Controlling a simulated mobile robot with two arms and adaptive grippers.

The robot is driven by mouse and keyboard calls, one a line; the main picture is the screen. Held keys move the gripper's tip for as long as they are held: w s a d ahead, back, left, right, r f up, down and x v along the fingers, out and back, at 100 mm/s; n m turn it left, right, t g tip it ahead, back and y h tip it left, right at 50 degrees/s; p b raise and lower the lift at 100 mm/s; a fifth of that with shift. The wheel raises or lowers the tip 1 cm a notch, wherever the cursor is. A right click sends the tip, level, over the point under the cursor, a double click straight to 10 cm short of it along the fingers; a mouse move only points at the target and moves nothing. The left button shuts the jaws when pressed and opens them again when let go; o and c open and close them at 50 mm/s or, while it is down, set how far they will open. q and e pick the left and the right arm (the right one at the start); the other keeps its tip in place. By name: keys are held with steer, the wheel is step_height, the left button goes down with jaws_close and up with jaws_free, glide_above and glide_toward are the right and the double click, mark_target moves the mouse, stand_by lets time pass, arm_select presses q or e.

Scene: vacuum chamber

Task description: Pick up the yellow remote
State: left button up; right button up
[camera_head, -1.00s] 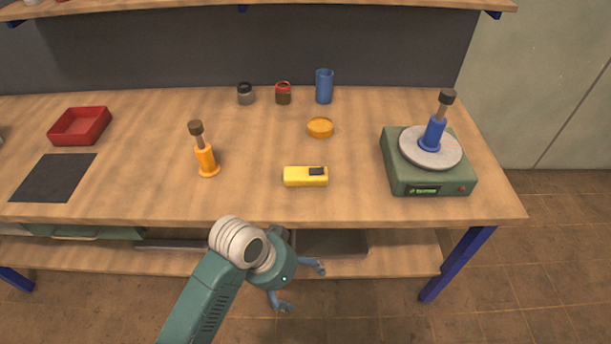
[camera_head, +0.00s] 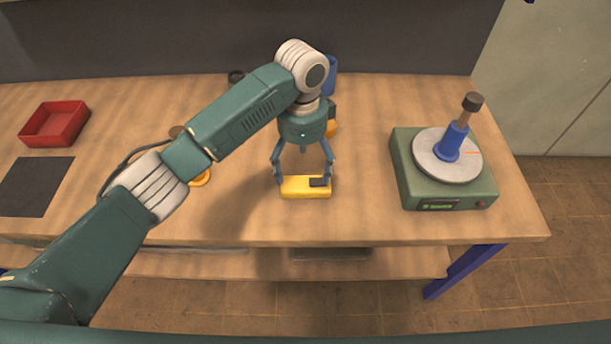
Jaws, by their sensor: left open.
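The yellow remote (camera_head: 300,188) lies on the wooden table near its front edge. One finger is at the left end of the remote and the other near the right end. I cannot tell whether the fingers touch it. My right gripper is not in view.
A green device (camera_head: 443,196) with a round plate and a blue-handled tool (camera_head: 455,138) stands at the right. A red tray (camera_head: 55,123) and a dark mat (camera_head: 36,186) are at the left. My arm mostly hides the orange tool and items behind.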

mark_target(302, 186)
arm_select(q)
steer(key=f, duration=0.1)
steer(key=s+f, duration=0.1)
steer(key=f, duration=0.1)
steer(key=shift+f, duration=0.15)
steer(key=shift+w+f, duration=0.15)
steer(key=shift+f, duration=0.15)
steer(key=f, duration=0.1)
steer(key=f+p, duration=0.1)
steer(key=f, duration=0.1)
steer(key=f+p, duration=0.1)
steer(key=shift+w+a+f, duration=0.15)
steer(key=shift+w, duration=0.15)
steer(key=shift+f, duration=0.45)
steer(key=shift+c, duration=0.3)
steer(key=c, duration=1.3)
steer(key=shift+c, duration=0.4)
steer(key=shift+w+r, duration=0.15)
steer(key=shift+r, duration=0.25)
step_height(302, 186, up, 19)
steer(key=b, duration=0.2)
steer(key=shift+r, duration=0.2)
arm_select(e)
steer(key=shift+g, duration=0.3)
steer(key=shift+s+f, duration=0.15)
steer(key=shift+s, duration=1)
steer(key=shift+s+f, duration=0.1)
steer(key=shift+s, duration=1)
